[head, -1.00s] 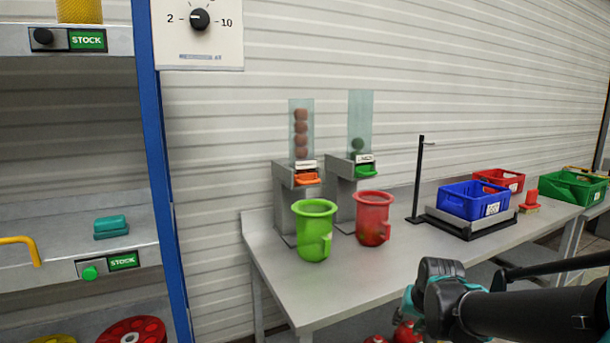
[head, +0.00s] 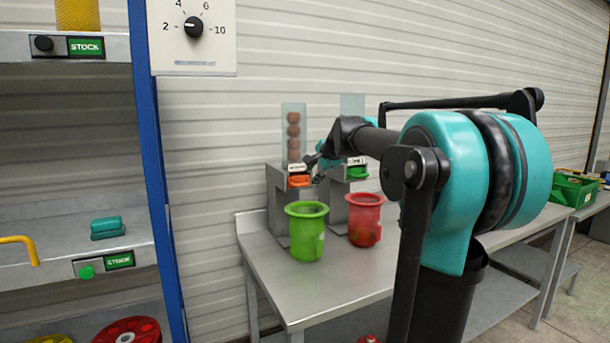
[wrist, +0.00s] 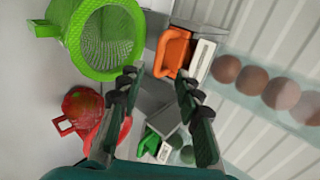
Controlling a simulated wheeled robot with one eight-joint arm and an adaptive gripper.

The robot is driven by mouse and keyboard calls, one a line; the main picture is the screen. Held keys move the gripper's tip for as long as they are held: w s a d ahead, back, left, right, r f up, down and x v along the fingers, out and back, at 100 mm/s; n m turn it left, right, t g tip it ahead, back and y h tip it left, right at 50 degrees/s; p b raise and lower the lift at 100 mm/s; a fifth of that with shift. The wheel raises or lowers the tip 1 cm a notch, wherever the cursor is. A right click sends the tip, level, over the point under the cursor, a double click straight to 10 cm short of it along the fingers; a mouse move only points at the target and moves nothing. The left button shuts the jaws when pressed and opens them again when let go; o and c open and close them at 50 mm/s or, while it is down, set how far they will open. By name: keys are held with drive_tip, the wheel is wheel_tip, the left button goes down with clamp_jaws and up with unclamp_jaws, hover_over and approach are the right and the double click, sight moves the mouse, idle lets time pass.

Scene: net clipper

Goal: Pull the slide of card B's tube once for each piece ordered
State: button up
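Two clear dispenser tubes stand on the bench. The left tube (head: 293,130) holds several brown balls above an orange slide (head: 299,181). The right tube (head: 352,105) is partly hidden by my arm and has a green slide (head: 357,173). Their labels are too small to read, and no card B can be made out. My gripper (head: 318,165) is between the two dispensers. In the wrist view my gripper (wrist: 157,74) is open and empty, its fingertips pointing near the orange slide (wrist: 172,52), apart from it. The green slide (wrist: 150,140) shows between the fingers, lower down.
A green cup (head: 306,232) stands before the left dispenser and a red cup (head: 365,220) before the right. The red cup (wrist: 85,112) holds something reddish. A dial (head: 193,27) hangs above. A stock shelf (head: 60,250) is at left. My arm hides the bench's right part.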

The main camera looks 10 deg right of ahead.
sight(304, 184)
drive_tip(key=x, duration=0.9)
drive_tip(key=shift+w+f, duration=0.1)
drive_tip(key=shift+f, duration=0.1)
clamp_jaws()
